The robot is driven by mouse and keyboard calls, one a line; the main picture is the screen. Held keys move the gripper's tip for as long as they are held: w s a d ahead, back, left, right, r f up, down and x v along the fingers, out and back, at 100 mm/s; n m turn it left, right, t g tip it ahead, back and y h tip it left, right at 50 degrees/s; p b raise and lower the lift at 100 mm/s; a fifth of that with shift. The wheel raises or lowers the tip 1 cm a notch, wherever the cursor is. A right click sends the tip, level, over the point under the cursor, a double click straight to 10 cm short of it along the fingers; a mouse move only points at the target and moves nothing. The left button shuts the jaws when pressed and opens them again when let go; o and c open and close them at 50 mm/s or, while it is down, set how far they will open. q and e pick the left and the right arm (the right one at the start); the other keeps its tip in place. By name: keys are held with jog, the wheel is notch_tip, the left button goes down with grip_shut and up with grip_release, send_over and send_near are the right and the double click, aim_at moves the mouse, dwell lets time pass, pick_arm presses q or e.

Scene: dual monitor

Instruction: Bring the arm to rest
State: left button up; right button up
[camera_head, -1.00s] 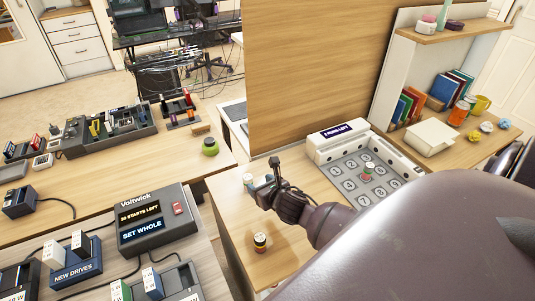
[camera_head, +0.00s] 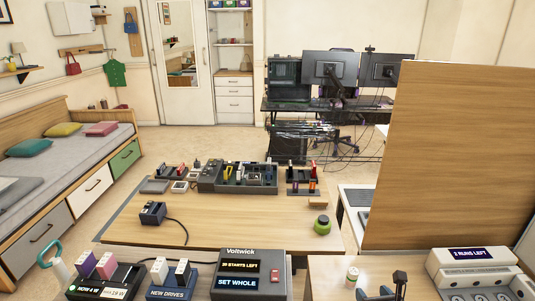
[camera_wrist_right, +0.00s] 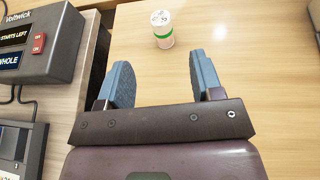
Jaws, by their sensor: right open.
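My right gripper (camera_head: 382,290) shows at the bottom edge of the head view, low over the right-hand desk. In the right wrist view its two blue-grey fingers (camera_wrist_right: 163,82) stand apart with nothing between them. A small white pot with a green band (camera_wrist_right: 163,30) stands upright on the desk just beyond the fingertips, apart from them. A small pale pot (camera_head: 352,275) also stands left of the gripper in the head view. Most of the right arm is out of the head view. My left gripper is in neither view.
The grey Voltwick box (camera_head: 250,272) stands left of the gripper. A white device reading "2 RUNS LEFT" (camera_head: 470,258) stands to the right. A tall wooden panel (camera_head: 465,150) rises behind. Bare desk (camera_wrist_right: 260,100) lies right of the fingers. A green-lidded jar (camera_head: 322,225) stands farther back.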

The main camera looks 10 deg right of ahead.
jog(key=s+a+r+m+g, duration=0.25)
jog(key=s+m, duration=0.55)
jog(key=m, duration=0.4)
jog(key=s+a+r+m+g, duration=0.1)
jog(key=s+a+m+g, duration=0.25)
jog(key=s+m, duration=0.55)
jog(key=s+a+r+m+g, duration=0.2)
jog(key=s+m+g, duration=0.3)
jog(key=m, duration=0.9)
jog(key=w+f+t, duration=0.2)
jog(key=f, duration=0.1)
jog(key=w+f+t, duration=0.2)
jog(key=f, duration=0.1)
jog(key=w+f+n+t+y, duration=0.1)
jog(key=w+f+t, duration=0.1)
jog(key=f+t, duration=0.1)
jog(key=shift+a+f, duration=0.15)
jog(key=shift+w+f+t, duration=0.25)
jog(key=shift+f+t, duration=0.6)
jog(key=shift+t, duration=0.25)
